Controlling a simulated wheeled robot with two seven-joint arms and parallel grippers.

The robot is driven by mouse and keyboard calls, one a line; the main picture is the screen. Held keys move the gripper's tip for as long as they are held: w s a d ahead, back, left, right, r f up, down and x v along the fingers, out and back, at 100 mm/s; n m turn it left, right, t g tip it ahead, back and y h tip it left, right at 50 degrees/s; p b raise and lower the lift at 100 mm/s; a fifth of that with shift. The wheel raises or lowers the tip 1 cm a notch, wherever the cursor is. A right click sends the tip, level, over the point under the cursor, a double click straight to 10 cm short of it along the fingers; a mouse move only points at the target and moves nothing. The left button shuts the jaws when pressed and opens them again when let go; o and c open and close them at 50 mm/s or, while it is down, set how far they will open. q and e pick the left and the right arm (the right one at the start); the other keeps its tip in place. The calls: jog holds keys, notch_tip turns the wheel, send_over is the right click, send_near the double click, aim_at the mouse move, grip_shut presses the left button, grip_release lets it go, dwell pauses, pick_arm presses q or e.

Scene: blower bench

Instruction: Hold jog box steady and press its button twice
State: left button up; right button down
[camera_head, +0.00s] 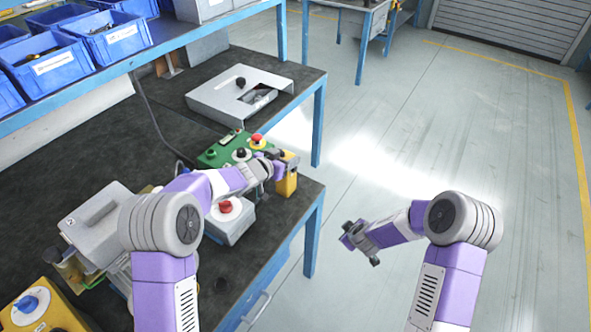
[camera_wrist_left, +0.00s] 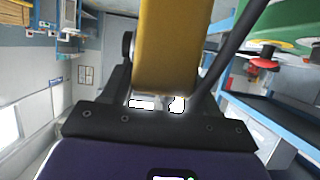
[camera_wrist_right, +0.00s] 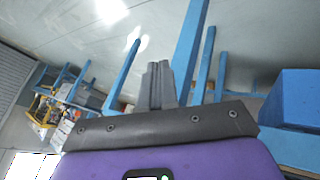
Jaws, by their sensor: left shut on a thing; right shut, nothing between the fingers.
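The jog box (camera_head: 288,181) is a yellow box at the right edge of the dark bench, next to a green control box. My left gripper (camera_head: 279,167) is shut on it from the left, and its arm hides part of it. In the left wrist view the yellow body of the jog box (camera_wrist_left: 167,50) fills the space between the fingers. I cannot make out its button. My right gripper (camera_head: 358,243) is apart from the jog box, over the floor to the right of the bench. In the right wrist view its fingers (camera_wrist_right: 158,84) are together and empty.
The green box (camera_head: 222,151) carries a red mushroom button (camera_head: 257,141). A grey box with a red knob (camera_head: 226,207) sits nearer. A grey housing (camera_head: 238,97) lies behind. Blue bins (camera_head: 107,36) line the shelf at left. The floor (camera_head: 400,130) right of the bench is free.

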jog(key=w+a+r+n+t+y, duration=0.1)
jog(key=w+a+r+t, duration=0.1)
jog(key=r+t, duration=0.3)
jog(key=w+a+r+n+t+y, duration=0.1)
jog(key=a+r+t, duration=0.4)
jog(key=r, duration=0.8)
jog(key=shift+w+a+n+t+y, duration=0.2)
jog(key=shift+w+n+t+y, duration=0.15)
jog(key=shift+n+t, duration=0.4)
jog(key=w+a, duration=0.5)
jog(key=a, duration=0.2)
jog(key=shift+w+a, duration=0.15)
dwell(0.8)
jog(key=shift+w+a, duration=0.2)
jog(key=shift+a, duration=0.05)
